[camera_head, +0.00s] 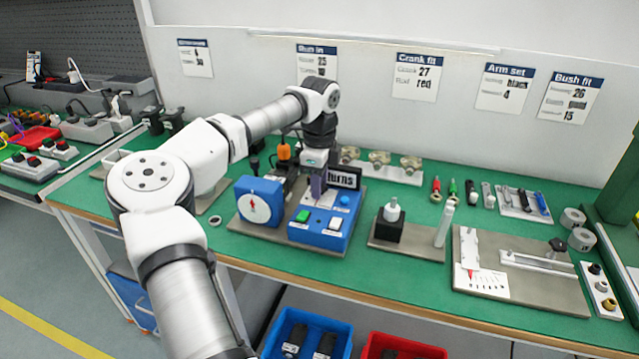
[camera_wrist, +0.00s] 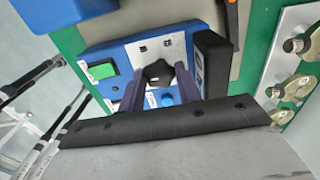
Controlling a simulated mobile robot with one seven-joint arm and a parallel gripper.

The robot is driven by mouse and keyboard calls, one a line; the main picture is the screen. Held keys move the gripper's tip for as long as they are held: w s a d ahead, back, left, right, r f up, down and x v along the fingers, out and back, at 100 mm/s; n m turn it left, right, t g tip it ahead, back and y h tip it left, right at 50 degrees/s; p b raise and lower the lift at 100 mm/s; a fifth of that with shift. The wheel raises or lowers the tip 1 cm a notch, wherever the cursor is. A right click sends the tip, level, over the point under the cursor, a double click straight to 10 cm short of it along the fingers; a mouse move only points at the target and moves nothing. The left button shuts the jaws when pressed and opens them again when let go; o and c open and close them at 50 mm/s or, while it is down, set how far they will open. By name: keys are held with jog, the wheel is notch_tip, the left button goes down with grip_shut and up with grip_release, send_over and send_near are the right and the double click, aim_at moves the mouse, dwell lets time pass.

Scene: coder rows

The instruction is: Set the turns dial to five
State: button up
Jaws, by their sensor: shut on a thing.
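The blue control box (camera_head: 318,238) stands on a board on the green bench, with a black "turns" sign (camera_head: 343,178) at its back. My gripper (camera_head: 318,188) points down over the box's light top plate. In the wrist view, my gripper's two purple fingers (camera_wrist: 158,82) are shut on a black dial knob (camera_wrist: 158,71), one on each side. In the head view the gripper hides the knob. I cannot read the dial's setting. The box also carries a green button (camera_head: 303,216), a white button (camera_head: 335,224) and a blue round knob (camera_head: 345,200).
A blue gauge box (camera_head: 260,201) with a white face stands left of the control box. A black block with a light peg (camera_head: 391,212) stands to the right. Wall cards (camera_head: 416,77) hang above.

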dwell(0.4)
jog(key=o, duration=1)
jog(key=shift+c, duration=0.2)
